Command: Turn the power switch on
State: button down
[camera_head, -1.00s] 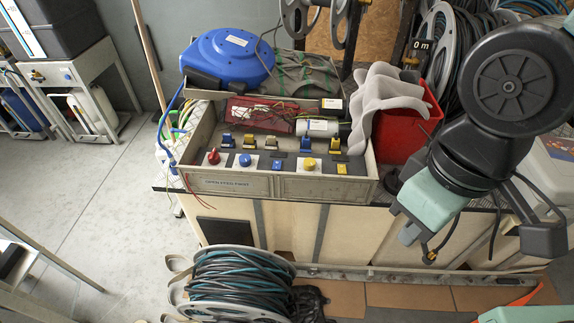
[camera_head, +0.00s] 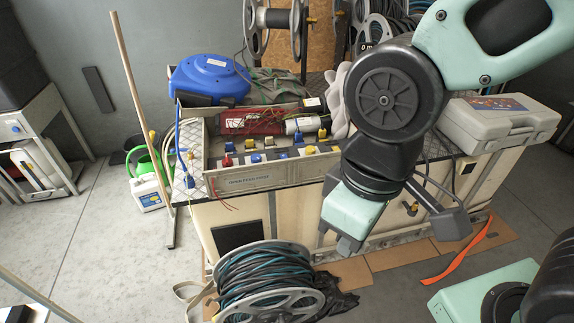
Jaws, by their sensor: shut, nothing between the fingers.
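The switch box (camera_head: 262,180) is a grey open-topped case on the workbench, seen from above. A row of coloured knobs runs along its front, including a red knob (camera_head: 227,162), a blue knob (camera_head: 256,158) and a yellow knob (camera_head: 310,150). Several small lever switches (camera_head: 249,142) stand behind them. I cannot tell which is the power switch or how it is set. My gripper (camera_head: 337,241) is shut and empty, pointing down in front of the bench, right of and nearer than the box. My arm hides the bench behind it.
A blue hose reel (camera_head: 208,80) sits behind the box. A cable reel (camera_head: 268,278) stands on the floor before the bench. A grey toolcase (camera_head: 498,120) lies at the bench's right. A wooden pole (camera_head: 140,100) stands left. The left floor is mostly clear.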

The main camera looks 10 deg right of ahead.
aim_at(227, 163)
jog(key=j+z, duration=0.25)
jog(key=j, duration=0.4)
jog(key=j+z, duration=0.25)
jog(key=j, duration=0.4)
jog(key=i+l+u, duration=0.1)
jog(key=u, duration=1.45)
jog(key=i+l, duration=0.05)
